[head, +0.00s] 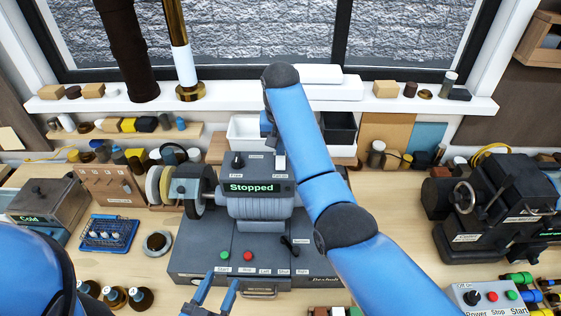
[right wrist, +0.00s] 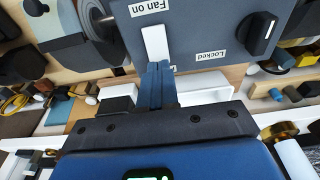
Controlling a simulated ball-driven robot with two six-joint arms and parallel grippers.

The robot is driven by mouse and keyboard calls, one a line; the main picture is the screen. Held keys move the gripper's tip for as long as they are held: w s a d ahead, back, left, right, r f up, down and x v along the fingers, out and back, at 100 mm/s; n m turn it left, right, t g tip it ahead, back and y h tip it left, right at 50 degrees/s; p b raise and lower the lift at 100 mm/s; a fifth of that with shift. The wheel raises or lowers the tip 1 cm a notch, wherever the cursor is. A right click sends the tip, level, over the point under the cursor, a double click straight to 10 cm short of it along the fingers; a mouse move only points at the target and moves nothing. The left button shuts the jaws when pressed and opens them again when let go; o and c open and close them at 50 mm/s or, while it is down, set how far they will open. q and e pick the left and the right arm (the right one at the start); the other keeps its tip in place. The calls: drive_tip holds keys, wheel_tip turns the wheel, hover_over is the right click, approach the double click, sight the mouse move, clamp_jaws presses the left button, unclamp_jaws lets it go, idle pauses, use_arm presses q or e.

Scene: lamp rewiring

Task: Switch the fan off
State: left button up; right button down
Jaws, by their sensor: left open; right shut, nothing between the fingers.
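A white switch (right wrist: 155,42) sits on a dark grey panel (right wrist: 203,30), with an upside-down "Fan on" label (right wrist: 150,7) beside it in the right wrist view. My right gripper (right wrist: 156,68) is shut and empty, its blue fingertips right at the end of the switch; I cannot tell if they touch. In the head view the right arm (head: 300,140) reaches over the grey machine (head: 260,205) and hides most of that gripper. My left gripper (head: 212,287) is open and empty, low in front of the machine's base. The fan itself cannot be made out.
A black knob (right wrist: 263,33) with a "Locked" label (right wrist: 210,55) is close to the switch. The machine's display (head: 251,188) reads "Stopped". Green (head: 224,255) and red (head: 248,256) buttons are on its base. A black machine (head: 500,210) stands at right.

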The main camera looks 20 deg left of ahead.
sight(280, 159)
drive_tip(key=shift+f, duration=0.8)
idle(0.7)
drive_tip(key=shift+f, duration=0.2)
idle(0.3)
drive_tip(key=shift+r+p, duration=0.35)
drive_tip(key=shift+r, duration=3.2)
drive_tip(key=shift+f, duration=0.15)
